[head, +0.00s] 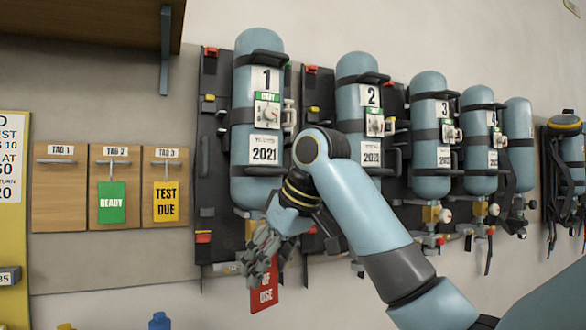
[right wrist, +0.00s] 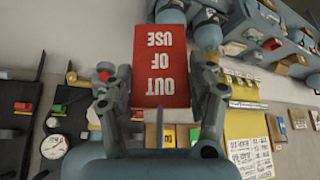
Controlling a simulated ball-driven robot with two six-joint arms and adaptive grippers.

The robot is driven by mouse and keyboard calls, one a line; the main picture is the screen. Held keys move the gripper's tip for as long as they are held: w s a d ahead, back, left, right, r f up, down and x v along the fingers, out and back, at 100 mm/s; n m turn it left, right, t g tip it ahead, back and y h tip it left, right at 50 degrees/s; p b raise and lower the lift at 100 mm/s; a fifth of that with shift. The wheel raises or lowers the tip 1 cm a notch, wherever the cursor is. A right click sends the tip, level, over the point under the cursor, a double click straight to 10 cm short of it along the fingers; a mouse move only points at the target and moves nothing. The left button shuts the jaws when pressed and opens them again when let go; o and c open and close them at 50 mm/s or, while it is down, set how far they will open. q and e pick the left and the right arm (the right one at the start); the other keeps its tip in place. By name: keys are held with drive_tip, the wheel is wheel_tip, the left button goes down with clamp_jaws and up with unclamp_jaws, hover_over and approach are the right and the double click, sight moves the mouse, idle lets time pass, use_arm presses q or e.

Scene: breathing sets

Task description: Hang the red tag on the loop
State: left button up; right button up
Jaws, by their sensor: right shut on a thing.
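The red tag (head: 265,289) reads "OUT OF USE" and hangs below my right gripper (head: 258,262) in the head view, partly hidden by the fingers. In the right wrist view the tag (right wrist: 161,68) appears upside down between the two fingers of the gripper (right wrist: 158,90), which is shut on it. The gripper is in front of the lower part of set 1's cylinder (head: 258,170). A pale loop-shaped fitting (head: 290,114) sits beside that cylinder's gauge; I cannot tell if it is the task's loop. My left gripper is not in view.
Several blue cylinders on black backplates line the wall, such as set 2 (head: 357,100). At left are boards for TAG 1 (head: 60,205), bare, TAG 2 with a green READY tag (head: 111,203), and TAG 3 with a yellow TEST DUE tag (head: 166,202). A shelf bracket (head: 165,50) projects above.

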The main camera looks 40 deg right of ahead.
sight(279, 170)
drive_tip(key=w+d+r+m+h+p, duration=0.35)
drive_tip(key=d+r+p, duration=0.25)
drive_tip(key=r, duration=0.5)
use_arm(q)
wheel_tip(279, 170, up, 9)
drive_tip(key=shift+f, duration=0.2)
use_arm(e)
drive_tip(key=w+d+f+m, duration=0.1)
drive_tip(key=w+d, duration=0.2)
drive_tip(key=w, duration=0.5)
drive_tip(key=shift+w+y, duration=0.4)
drive_tip(key=shift+y, duration=0.05)
drive_tip(key=shift+f, duration=0.1)
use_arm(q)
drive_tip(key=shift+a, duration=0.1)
use_arm(e)
drive_tip(key=o, duration=1)
drive_tip(key=v, duration=0.7)
drive_tip(key=shift+s+a, duration=0.1)
drive_tip(key=shift+s, duration=0.05)
